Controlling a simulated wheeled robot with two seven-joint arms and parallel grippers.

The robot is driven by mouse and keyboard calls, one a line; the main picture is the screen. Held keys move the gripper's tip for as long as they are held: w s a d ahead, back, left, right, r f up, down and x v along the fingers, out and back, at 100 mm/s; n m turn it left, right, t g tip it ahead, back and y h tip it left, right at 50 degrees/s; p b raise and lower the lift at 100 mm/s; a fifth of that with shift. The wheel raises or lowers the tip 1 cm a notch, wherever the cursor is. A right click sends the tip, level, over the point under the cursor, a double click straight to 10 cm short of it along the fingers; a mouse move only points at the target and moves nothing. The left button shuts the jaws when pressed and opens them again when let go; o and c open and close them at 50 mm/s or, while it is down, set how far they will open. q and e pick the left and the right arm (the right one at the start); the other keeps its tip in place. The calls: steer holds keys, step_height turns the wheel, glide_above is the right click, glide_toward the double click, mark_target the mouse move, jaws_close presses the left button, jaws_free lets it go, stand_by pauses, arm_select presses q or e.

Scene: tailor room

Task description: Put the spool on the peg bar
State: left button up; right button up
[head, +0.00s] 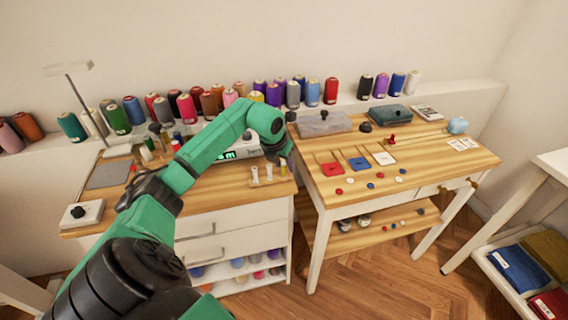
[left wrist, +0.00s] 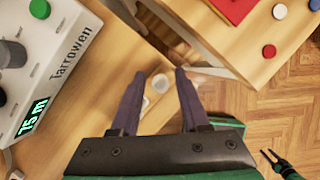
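My left gripper (head: 283,155) hangs over the front right corner of the left table. In the left wrist view its two dark fingers (left wrist: 158,78) are apart, with no object clearly held. Small pale round tops (left wrist: 160,83) show between and below the fingers. In the head view, white upright pieces (head: 255,176) and a yellowish one (head: 284,168) stand beneath the gripper; they look like pegs or small spools in a row. I cannot tell which is the task's spool, and the bar itself is hardly visible. A dark pronged part (left wrist: 272,158), perhaps my right gripper, shows low at the right.
A white machine with a green display (left wrist: 38,75) stands left of the gripper. A gap separates the left table from the right table (head: 440,160), which holds red, blue and white squares and buttons. Large thread cones (head: 330,91) line the back ledge.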

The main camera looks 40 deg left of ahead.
arm_select(q)
steer(key=shift+r, duration=0.1)
steer(key=shift+s+r, duration=0.15)
steer(key=shift+r, duration=0.15)
steer(key=b+v, duration=0.1)
steer(key=v, duration=1.2)
steer(key=shift+r, duration=0.4)
